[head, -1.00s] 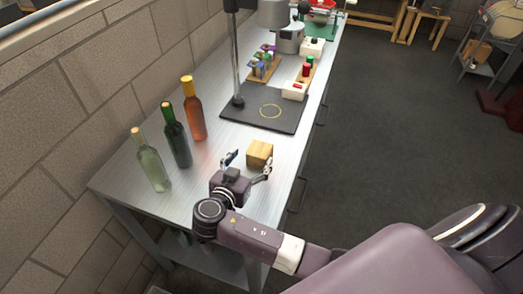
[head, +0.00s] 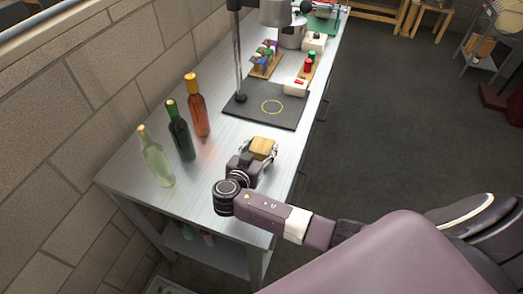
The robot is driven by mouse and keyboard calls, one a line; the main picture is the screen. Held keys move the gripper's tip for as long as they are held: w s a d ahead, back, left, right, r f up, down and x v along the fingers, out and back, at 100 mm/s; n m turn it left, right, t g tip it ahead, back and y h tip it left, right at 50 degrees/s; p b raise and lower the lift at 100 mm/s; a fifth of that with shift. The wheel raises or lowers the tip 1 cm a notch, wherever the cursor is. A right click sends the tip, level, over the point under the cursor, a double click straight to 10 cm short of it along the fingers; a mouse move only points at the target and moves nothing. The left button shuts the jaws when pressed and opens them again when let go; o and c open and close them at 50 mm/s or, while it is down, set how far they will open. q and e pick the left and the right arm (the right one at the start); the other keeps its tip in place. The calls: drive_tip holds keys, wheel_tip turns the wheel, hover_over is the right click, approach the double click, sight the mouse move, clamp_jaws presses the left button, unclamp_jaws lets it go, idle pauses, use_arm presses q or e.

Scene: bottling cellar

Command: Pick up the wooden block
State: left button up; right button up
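The wooden block (head: 263,145) is a small light-brown cube on the metal bench, near its right edge. My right gripper (head: 260,149) has come up to it from the near side, one finger at the block's left side and one at its right. The gripper's body hides the block's lower near part. The fingers are close to the block's sides, but I cannot tell whether they press on it. The block seems to rest on the bench. My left gripper is not in view.
Pale, green and orange bottles (head: 197,108) stand left of the gripper on the bench (head: 214,158). Behind the block lies a dark stand base (head: 250,111) with a yellow ring and an upright pole (head: 237,55). Racks and a white box (head: 295,87) stand farther back.

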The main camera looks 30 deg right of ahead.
drive_tip(key=c, duration=0.6)
drive_tip(key=shift+r, duration=0.1)
